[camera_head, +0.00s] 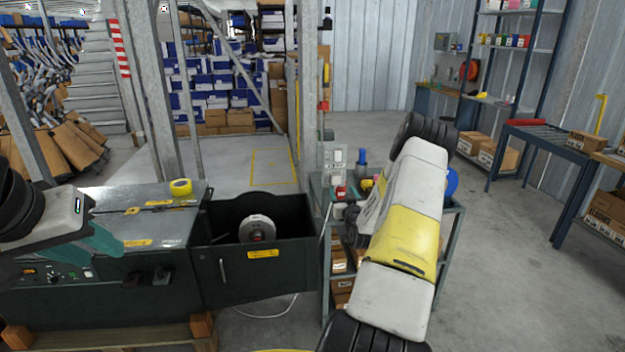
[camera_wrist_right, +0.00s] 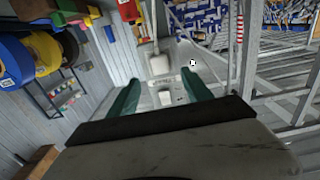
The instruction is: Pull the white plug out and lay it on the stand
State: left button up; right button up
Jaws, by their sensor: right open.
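In the right wrist view a small white piece (camera_wrist_right: 166,97), which looks like the white plug, shows on a pale panel between the fingers. A larger white block (camera_wrist_right: 158,65) is just above it. My right gripper (camera_wrist_right: 160,80) is open, its two teal fingers on either side, with no clear contact. In the head view my arm hides the right gripper. A pale panel with white fittings (camera_head: 336,158) stands on a grey-blue cart (camera_head: 449,212); I cannot tell if this cart is the stand. My left gripper (camera_head: 104,241) is over the dark machine at left; its jaw opening is unclear.
The dark machine (camera_head: 165,222) has an open box with a grey disc (camera_head: 257,228) in it. A yellow tape roll (camera_head: 181,187) lies on its top. Bottles and small items crowd the cart top. A metal post (camera_head: 306,90) rises behind it.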

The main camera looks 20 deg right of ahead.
aim_at(337, 181)
jog(key=shift+x, duration=4.4)
jog(key=shift+a, duration=0.1)
jog(key=shift+c, duration=0.5)
grip_shut()
jog(key=shift+v, duration=3)
